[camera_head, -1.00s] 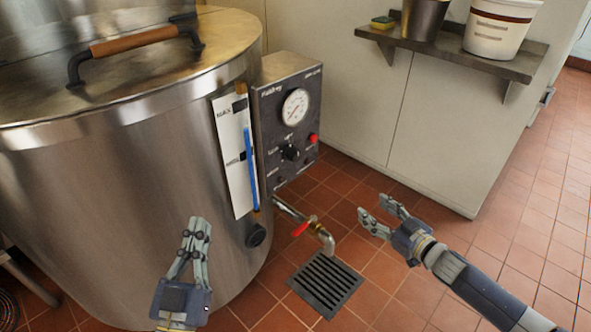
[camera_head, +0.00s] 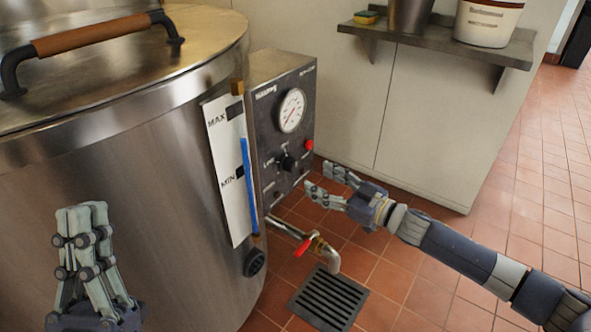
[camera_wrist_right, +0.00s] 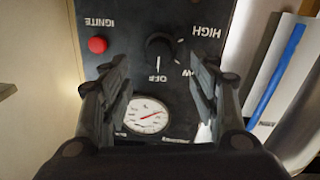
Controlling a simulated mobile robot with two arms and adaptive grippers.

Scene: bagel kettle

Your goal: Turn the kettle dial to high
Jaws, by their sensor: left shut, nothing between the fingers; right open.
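The kettle dial (camera_head: 288,162) is a black knob on the dark control panel (camera_head: 268,120) on the kettle's side. In the right wrist view, upside down, the dial (camera_wrist_right: 160,47) has a white line toward OFF; HIGH is printed to its right, and LOW is partly hidden by a finger. My right gripper (camera_head: 318,179) is open and empty, in front of the panel, below and right of the dial. In the wrist view its fingers (camera_wrist_right: 159,68) frame the dial without visibly touching it. My left gripper (camera_head: 82,212) is shut and empty in front of the kettle (camera_head: 150,200).
A red ignite button (camera_head: 309,145) and a round gauge (camera_head: 291,110) sit close to the dial. A drain pipe with a red-handled valve (camera_head: 304,246) sticks out below, above a floor grate (camera_head: 328,298). A shelf (camera_head: 440,45) hangs on the wall behind.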

